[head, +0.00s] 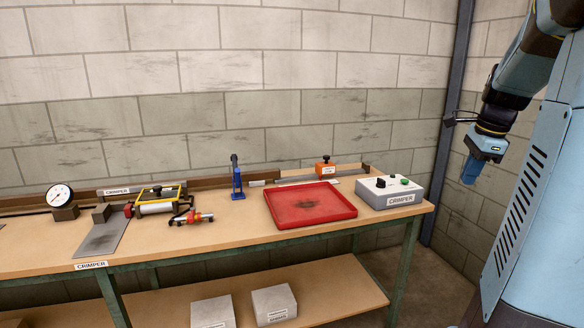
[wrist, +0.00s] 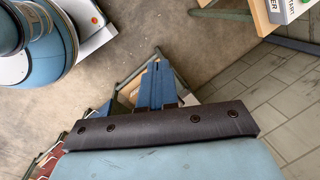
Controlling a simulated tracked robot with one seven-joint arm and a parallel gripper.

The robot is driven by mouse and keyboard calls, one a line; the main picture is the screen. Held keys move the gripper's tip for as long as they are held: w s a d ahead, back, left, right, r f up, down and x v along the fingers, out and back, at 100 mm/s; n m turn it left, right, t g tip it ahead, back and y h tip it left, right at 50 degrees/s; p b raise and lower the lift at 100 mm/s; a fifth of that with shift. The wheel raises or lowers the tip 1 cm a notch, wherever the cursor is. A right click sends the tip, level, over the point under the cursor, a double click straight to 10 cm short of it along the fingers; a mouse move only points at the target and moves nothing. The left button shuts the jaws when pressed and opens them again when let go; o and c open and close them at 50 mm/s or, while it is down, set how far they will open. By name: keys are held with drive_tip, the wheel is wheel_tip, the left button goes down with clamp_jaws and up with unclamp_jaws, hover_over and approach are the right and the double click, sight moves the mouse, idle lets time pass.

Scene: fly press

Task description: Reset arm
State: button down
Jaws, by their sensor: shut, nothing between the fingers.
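My arm hangs at the right of the head view, beside my blue body. My gripper (head: 471,170) points down, to the right of the workbench (head: 330,225) and clear of it. In the wrist view its blue fingers (wrist: 157,82) are together, with nothing held between them. Nothing touches the gripper.
The bench carries a red tray (head: 308,212), a grey control box (head: 390,192) marked CRIMPER, a blue upright tool (head: 237,180), a yellow-framed device (head: 157,200) and a dial gauge (head: 61,199). Two pale boxes (head: 274,304) sit on the lower shelf. A dark post (head: 452,110) stands behind my gripper.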

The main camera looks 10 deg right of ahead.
drive_tip(key=s+a+n+t, duration=0.1)
drive_tip(key=s+a+n, duration=0.3)
drive_tip(key=a+n, duration=0.3)
drive_tip(key=s+a+n+t, duration=0.1)
drive_tip(key=s+a+n, duration=0.4)
drive_tip(key=a, duration=0.5)
drive_tip(key=s+a+f+n+t, duration=0.1)
drive_tip(key=s+a+n, duration=0.4)
drive_tip(key=a+n, duration=0.4)
drive_tip(key=shift+s+a+n, duration=0.2)
drive_tip(key=shift+a+n, duration=0.1)
drive_tip(key=shift+a, duration=0.05)
